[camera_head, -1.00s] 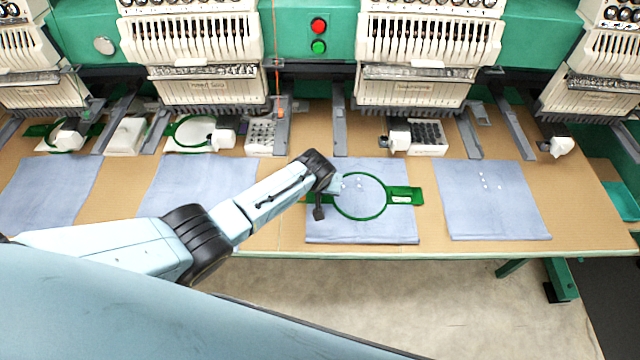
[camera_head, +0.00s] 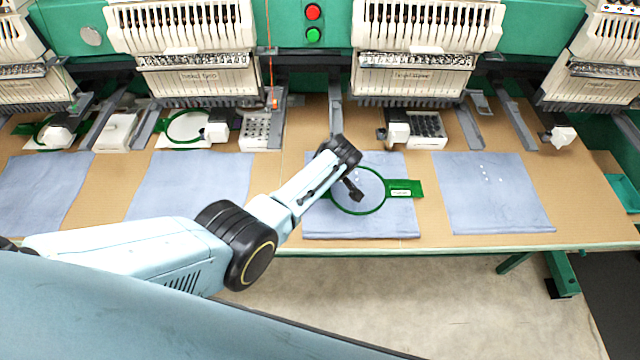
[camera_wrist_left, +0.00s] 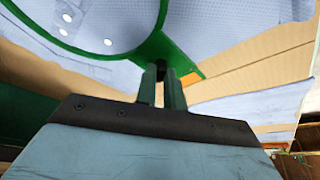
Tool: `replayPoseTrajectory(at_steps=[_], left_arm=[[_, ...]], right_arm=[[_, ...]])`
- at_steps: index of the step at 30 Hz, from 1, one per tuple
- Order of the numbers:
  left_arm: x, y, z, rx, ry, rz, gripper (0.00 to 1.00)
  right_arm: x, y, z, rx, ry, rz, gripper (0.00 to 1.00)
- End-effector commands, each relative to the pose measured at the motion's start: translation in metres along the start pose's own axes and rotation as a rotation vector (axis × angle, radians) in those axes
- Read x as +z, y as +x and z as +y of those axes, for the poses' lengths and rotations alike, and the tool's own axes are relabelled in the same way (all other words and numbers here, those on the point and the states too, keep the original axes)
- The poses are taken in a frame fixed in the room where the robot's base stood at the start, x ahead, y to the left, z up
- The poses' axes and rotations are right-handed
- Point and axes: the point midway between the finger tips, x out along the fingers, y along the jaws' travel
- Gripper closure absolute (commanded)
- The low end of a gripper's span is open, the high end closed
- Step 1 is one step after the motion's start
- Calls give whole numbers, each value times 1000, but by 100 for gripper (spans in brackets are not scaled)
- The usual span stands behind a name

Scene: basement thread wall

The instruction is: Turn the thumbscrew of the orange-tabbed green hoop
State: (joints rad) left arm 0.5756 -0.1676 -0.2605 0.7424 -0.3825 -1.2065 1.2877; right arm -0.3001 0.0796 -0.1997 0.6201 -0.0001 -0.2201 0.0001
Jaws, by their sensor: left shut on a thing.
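A green hoop (camera_head: 358,213) lies on a blue cloth in the middle of the table. A green tab with a pale label (camera_head: 403,192) sticks out to its right; I see no orange on it. In the left wrist view the hoop's green rim (camera_wrist_left: 146,48) curves just beyond my fingers. My right gripper is not in view.
Other blue cloths (camera_head: 492,195) lie on both sides. More green hoops (camera_head: 168,127) sit at the machine stations on the left. White embroidery heads (camera_head: 415,75) and grey arms (camera_head: 517,125) line the back. The table's front edge (camera_head: 460,245) runs below the cloths.

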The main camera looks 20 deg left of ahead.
Motion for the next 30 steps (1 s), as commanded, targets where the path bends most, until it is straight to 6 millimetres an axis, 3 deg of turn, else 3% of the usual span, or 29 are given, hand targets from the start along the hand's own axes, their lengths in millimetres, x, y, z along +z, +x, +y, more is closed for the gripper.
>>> replayPoseTrajectory(at_steps=[19, 20, 24, 30], left_arm=[[0, 0, 1, -19, -46, 0, 100], [0, 0, 1, -18, -46, 0, 87], [0, 0, 1, -18, -46, 0, 69], [0, 0, 0, -18, -46, 0, 67]], right_arm=[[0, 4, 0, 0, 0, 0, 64], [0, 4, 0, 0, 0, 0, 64], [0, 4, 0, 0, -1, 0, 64], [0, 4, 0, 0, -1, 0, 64]])
